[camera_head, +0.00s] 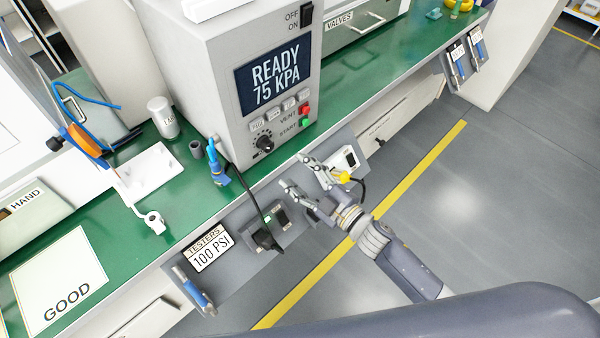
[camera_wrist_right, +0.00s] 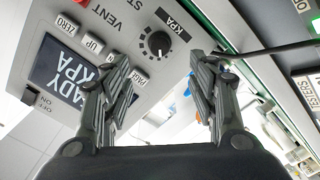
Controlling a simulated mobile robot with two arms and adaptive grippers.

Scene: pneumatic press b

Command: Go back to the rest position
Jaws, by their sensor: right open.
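My right gripper (camera_head: 300,174) is open and empty in the head view, in front of the green bench's front edge and below the press controller. In the right wrist view its two fingers (camera_wrist_right: 158,90) are spread, with nothing between them. The grey press controller (camera_head: 205,75) stands on the bench, and its screen (camera_head: 275,77) reads READY 75 KPA. Its knob (camera_head: 264,142) also shows in the wrist view (camera_wrist_right: 158,43), beyond the fingertips. No contact shows between the fingers and the controller. My left gripper is not in view.
A testers panel (camera_head: 211,248) hangs on the bench front, with a black device (camera_head: 265,240) and a cable. A white fixture (camera_head: 150,172), a white cylinder (camera_head: 162,117) and a GOOD sheet (camera_head: 58,282) are on the bench. The floor (camera_head: 480,200) at right is clear.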

